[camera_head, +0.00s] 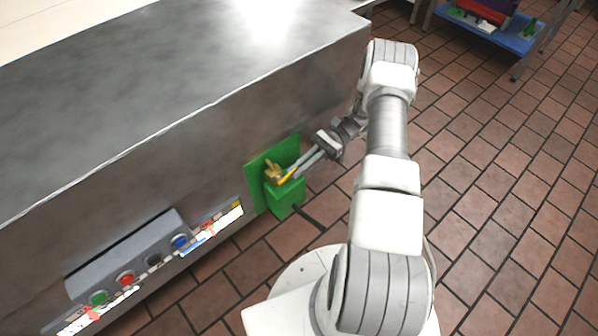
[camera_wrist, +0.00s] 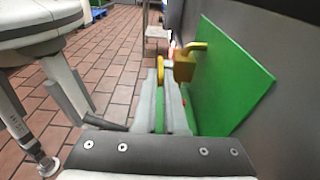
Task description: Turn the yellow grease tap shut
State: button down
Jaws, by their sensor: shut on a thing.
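The yellow tap handle (camera_head: 287,177) sticks out from a brass-coloured valve body (camera_head: 272,171) on a green panel (camera_head: 258,180) fixed to the side of the metal counter. My gripper (camera_head: 296,171) reaches in from the right, with its fingertips at the handle and its jaws shut on it. In the wrist view the yellow handle (camera_wrist: 160,72) shows at the far end of my fingers (camera_wrist: 166,95), and the brass body (camera_wrist: 184,66) stands just right of them. The exact contact of the fingers on the handle is hard to see.
A green box (camera_head: 286,197) sits just below the tap. The large metal counter (camera_head: 180,80) fills the left side. A control box with coloured buttons (camera_head: 135,260) is on its face. The tiled floor (camera_head: 500,200) at right is clear, with a blue-shelved rack (camera_head: 515,38) behind.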

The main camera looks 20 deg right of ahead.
jog(key=shift+f+y, duration=0.15)
jog(key=shift+y, duration=0.15)
jog(key=c, duration=1)
grip_release()
jog(key=shift+b+v, duration=0.85)
jog(key=shift+v, duration=5.15)
jog(key=shift+o, duration=0.4)
